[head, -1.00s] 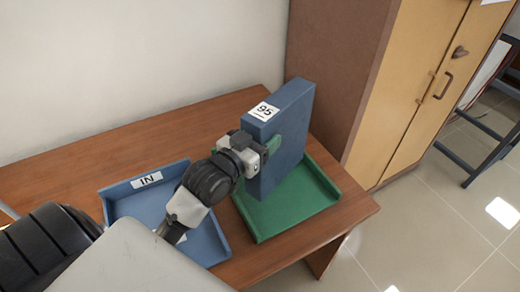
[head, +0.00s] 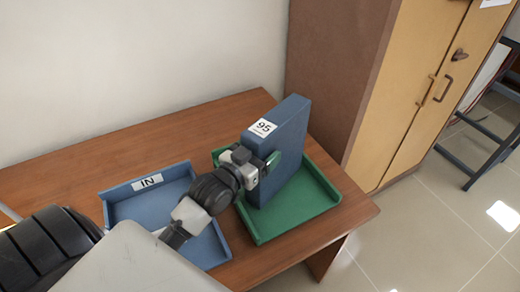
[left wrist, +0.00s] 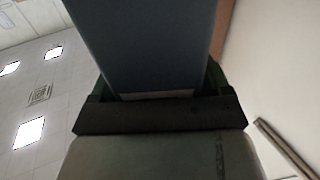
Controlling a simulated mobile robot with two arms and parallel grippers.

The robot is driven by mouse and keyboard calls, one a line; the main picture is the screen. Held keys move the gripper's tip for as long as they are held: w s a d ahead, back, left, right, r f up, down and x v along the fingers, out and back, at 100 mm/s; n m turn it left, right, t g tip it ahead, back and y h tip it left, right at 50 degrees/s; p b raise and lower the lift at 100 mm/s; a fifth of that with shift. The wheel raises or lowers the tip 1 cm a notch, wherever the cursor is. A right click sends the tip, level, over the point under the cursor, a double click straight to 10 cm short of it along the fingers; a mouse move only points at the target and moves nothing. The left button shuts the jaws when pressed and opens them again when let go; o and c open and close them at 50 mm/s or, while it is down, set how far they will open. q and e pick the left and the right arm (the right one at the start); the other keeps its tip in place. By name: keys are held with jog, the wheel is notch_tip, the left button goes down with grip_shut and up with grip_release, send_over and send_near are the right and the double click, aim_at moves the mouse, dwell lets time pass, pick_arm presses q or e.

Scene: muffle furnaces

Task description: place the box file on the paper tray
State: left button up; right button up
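The blue box file (head: 283,146), with a white label reading 95, stands upright over the green paper tray (head: 318,201). Its lower end is inside the tray's outline; I cannot tell whether it touches the tray floor. My left gripper (head: 268,167) is shut on the box file from its left side. In the left wrist view the box file (left wrist: 145,45) fills the middle between the fingers. A blue paper tray (head: 118,207) labelled IN sits left of the green one, partly hidden by my left arm. My right gripper is not in view.
Both trays rest on a brown wooden desk (head: 70,168) against a pale wall. A tall cabinet (head: 400,100) with tan doors stands close behind the desk's right end. The desk surface behind the trays is clear.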

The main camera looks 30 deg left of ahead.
pick_arm(q)
jog(key=shift+o, duration=0.6)
jog(key=shift+r, duration=0.1)
jog(key=s+a+b, duration=0.1)
jog(key=s, duration=1.1)
jog(key=shift+a+b, duration=0.35)
jog(key=shift+b, duration=0.05)
